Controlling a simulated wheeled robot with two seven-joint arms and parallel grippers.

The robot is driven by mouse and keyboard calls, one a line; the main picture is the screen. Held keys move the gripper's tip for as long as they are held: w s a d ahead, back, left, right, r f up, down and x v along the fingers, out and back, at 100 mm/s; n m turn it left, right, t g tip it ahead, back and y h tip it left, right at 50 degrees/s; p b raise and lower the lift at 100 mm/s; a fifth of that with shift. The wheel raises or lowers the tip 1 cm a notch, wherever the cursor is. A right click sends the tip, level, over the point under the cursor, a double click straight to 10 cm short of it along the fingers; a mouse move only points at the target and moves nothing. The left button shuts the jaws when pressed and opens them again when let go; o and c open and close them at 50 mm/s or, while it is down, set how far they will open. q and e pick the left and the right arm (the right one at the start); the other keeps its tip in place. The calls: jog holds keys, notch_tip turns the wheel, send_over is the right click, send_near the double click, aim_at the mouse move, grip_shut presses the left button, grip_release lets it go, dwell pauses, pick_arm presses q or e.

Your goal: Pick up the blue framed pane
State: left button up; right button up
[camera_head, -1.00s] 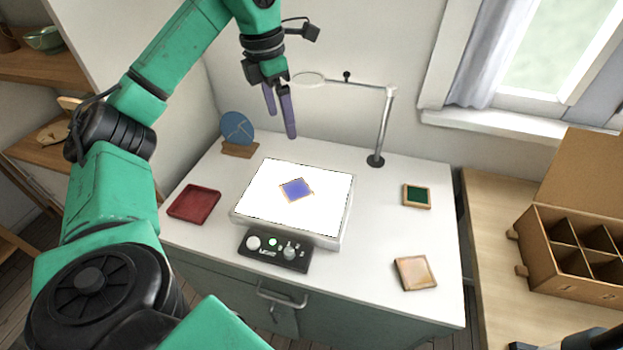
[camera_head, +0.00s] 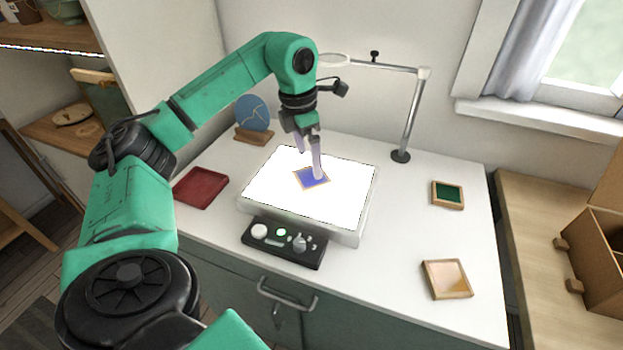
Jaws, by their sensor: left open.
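The blue framed pane (camera_head: 309,179) lies flat on the lit white light box (camera_head: 345,203), near its middle. It is a small blue square with a thin gold-tan frame. My left gripper (camera_head: 311,166) is open and points down over the pane, its fingers at the pane's far side. The nearer finger covers part of the pane's upper right. I cannot tell whether the fingertips touch it. My right gripper is out of the picture.
A red tray (camera_head: 201,187) is left. A green pane (camera_head: 447,194) and an amber pane (camera_head: 447,279) lie right. A magnifier lamp (camera_head: 408,120) and a blue disc on a stand (camera_head: 252,113) stand behind.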

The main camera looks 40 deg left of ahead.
pick_arm(q)
notch_tip(320, 180, down, 5)
jog(key=shift+w+d+r, duration=0.1)
jog(key=shift+w+d, duration=0.05)
jog(key=shift+r, duration=0.1)
jog(key=c, duration=1.2)
jog(key=shift+c, duration=0.2)
jog(key=shift+r, duration=0.1)
notch_tip(320, 180, up, 10)
jog(key=p, duration=0.1)
notch_tip(320, 180, up, 10)
jog(key=p, duration=0.6)
send_over(311, 176)
